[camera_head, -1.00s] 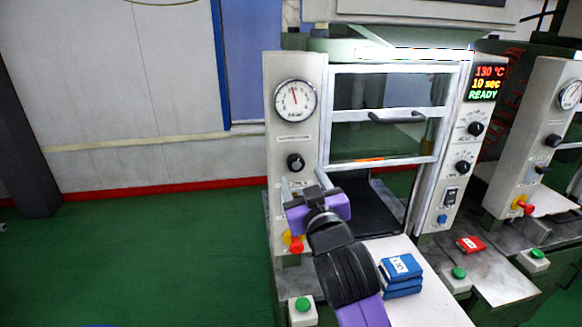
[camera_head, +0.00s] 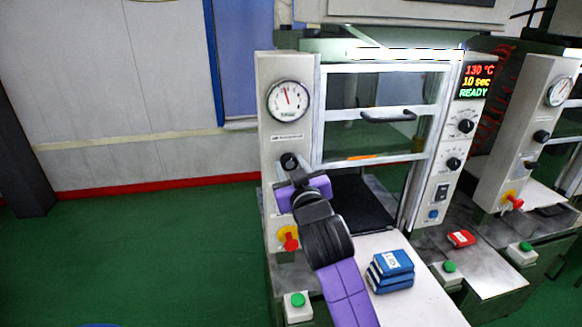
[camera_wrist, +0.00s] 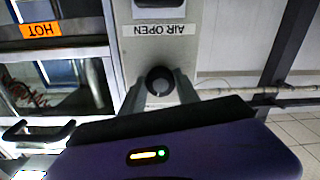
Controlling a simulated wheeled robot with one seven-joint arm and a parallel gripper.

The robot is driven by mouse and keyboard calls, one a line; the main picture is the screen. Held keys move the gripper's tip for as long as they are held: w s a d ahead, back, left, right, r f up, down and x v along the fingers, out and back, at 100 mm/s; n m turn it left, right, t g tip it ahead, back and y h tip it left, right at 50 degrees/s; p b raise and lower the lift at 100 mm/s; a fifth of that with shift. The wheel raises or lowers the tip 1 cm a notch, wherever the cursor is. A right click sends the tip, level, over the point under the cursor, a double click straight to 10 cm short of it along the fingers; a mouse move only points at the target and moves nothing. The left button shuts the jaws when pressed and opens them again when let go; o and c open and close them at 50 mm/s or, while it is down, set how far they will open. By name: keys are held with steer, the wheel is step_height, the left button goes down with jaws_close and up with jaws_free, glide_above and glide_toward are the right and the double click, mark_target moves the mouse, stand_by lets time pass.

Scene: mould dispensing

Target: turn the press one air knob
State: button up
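The air knob (camera_head: 289,161) is a round black knob on the left grey panel of the near press, below the pressure gauge (camera_head: 287,100). In the wrist view the knob (camera_wrist: 160,80) sits near the middle, with an upside-down AIR OPEN label (camera_wrist: 158,30) close by. My gripper (camera_head: 291,172) is at the knob in the head view. In the wrist view my gripper (camera_wrist: 159,90) has its two grey fingers apart, one on each side of the knob. I cannot tell whether they touch it. My purple gripper body hides the panel under the knob.
A yellow and red emergency button (camera_head: 289,238) is just below my gripper. Blue boxes (camera_head: 391,268) lie on the white shelf to the right. A green button (camera_head: 298,300) is at the lower left. The press door handle (camera_head: 388,115) juts out to the right.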

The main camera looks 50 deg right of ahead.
jaws_close()
steer(key=shift+f+m+b, duration=0.1)
steer(key=shift+m+b, duration=0.2)
steer(key=shift+b, duration=0.05)
steer(key=shift+f+m+b, duration=0.1)
steer(key=shift+m+b, duration=0.35)
steer(key=shift+m, duration=0.05)
steer(key=m+b, duration=0.3)
steer(key=m, duration=0.1)
steer(key=shift+m, duration=0.4)
steer(key=shift+m+b, duration=0.9)
steer(key=shift+m, duration=0.2)
